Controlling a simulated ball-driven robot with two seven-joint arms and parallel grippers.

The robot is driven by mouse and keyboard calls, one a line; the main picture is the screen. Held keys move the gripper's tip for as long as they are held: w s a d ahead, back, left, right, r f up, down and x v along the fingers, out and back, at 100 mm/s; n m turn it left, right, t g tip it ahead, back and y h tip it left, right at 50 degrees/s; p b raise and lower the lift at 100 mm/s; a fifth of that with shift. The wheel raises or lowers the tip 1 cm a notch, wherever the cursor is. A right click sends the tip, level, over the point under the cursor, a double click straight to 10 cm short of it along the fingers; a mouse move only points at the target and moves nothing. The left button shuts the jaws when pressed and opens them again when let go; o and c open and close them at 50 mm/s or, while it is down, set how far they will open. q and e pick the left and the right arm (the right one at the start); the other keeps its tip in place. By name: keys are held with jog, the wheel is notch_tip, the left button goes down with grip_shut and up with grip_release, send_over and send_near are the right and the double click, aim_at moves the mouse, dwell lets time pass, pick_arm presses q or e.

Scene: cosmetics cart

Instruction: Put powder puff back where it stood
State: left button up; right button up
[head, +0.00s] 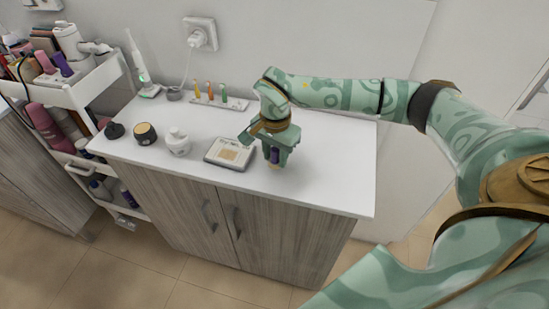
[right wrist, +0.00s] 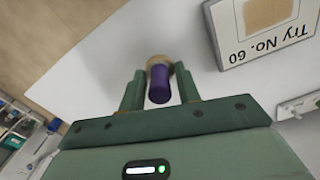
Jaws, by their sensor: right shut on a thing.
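My right gripper (head: 275,150) is over the front part of the white cabinet top and points down. It is shut on the powder puff (head: 274,156), a small thing with a purple handle and a tan end. In the right wrist view the puff (right wrist: 159,82) stands between the two green fingers (right wrist: 159,90), with the tan end away from the palm. I cannot tell whether the tan end touches the top. My left gripper is not in view.
A tester box (head: 230,153) marked "Try No. 60" lies just left of the gripper. A white jar (head: 178,141), a tan-topped pot (head: 145,133) and a dark item (head: 114,130) stand farther left. Small vials (head: 210,92) stand behind. The right of the cabinet top (head: 335,170) is clear.

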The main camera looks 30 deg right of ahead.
jog(key=shift+w+f, duration=0.1)
jog(key=shift+f, duration=0.45)
jog(key=shift+f, duration=0.15)
jog(key=o, duration=1)
notch_tip(320, 180, up, 12)
jog(key=shift+r+p, duration=0.2)
jog(key=shift+p, duration=1.05)
